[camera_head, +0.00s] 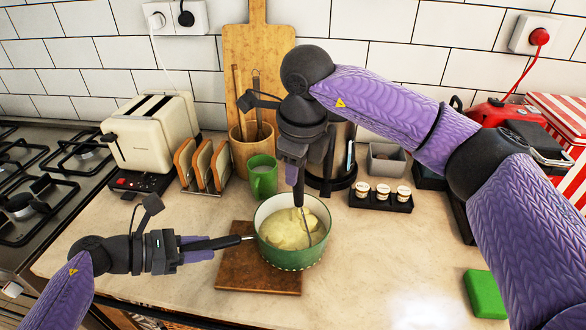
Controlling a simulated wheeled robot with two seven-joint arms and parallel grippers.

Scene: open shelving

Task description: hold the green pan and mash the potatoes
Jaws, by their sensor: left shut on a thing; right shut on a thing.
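The green pan (291,259) sits on a brown wooden board (257,280) on the counter, its handle (220,243) pointing left. My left gripper (198,247) is shut on the pan handle at the left. Pale yellow potatoes (284,233) lie inside the pan; they look soft and lumpy. My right gripper (296,160) is above the pan, shut on a thin dark masher (301,196) that points down into the pan. The masher's lower end is among the potatoes, and its upper part is hidden by the gripper.
A green mug (263,177), a toast rack (204,165) and a cream toaster (154,130) stand behind the pan. A tray of small jars (381,199) is at the right. A green block (485,293) lies front right. Bare counter (400,255) extends right of the pan.

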